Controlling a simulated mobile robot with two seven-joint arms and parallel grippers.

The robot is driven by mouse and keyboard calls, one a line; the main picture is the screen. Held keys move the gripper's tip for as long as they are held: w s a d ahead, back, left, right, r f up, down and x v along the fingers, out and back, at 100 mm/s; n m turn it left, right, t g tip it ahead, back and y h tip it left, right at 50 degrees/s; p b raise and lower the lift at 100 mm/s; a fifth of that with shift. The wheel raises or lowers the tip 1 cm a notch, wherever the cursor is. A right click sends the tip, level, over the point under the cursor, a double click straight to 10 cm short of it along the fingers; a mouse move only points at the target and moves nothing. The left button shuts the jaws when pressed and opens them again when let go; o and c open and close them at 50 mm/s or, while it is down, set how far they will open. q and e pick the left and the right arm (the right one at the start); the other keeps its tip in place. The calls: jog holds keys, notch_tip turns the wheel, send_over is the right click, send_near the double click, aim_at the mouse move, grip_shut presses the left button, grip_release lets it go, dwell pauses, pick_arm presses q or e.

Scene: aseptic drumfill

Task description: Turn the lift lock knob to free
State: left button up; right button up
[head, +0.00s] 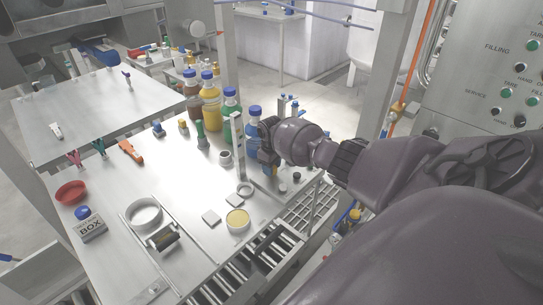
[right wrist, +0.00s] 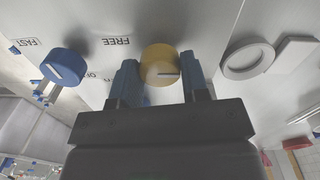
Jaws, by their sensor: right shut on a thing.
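The yellow knob (right wrist: 160,58) sits on a pale panel in the right wrist view, between the two fingers of my right gripper (right wrist: 158,78). The gripper is shut on it. A dark pointer line on the knob's face lies nearly level, toward the right. The word FREE (right wrist: 116,41) is printed upside down to the left of the knob. Another label below it is partly covered by a finger. In the head view my right gripper (head: 268,140) is at the right side of the bench, and the knob is hidden there. My left gripper is not in view.
A blue knob (right wrist: 65,66) with a FAST label (right wrist: 27,43) is left of the yellow one. A pale ring (right wrist: 248,58) is to the right. Bottles (head: 210,105) stand close left of the gripper in the head view. A roller conveyor (head: 235,270) runs along the bench front.

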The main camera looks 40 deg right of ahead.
dwell(0.4)
jog(key=o, duration=0.9)
jog(key=shift+r, duration=0.15)
notch_tip(320, 180, up, 11)
jog(key=shift+s+a+f, duration=0.1)
jog(key=shift+a+f, duration=0.05)
jog(key=shift+f, duration=0.05)
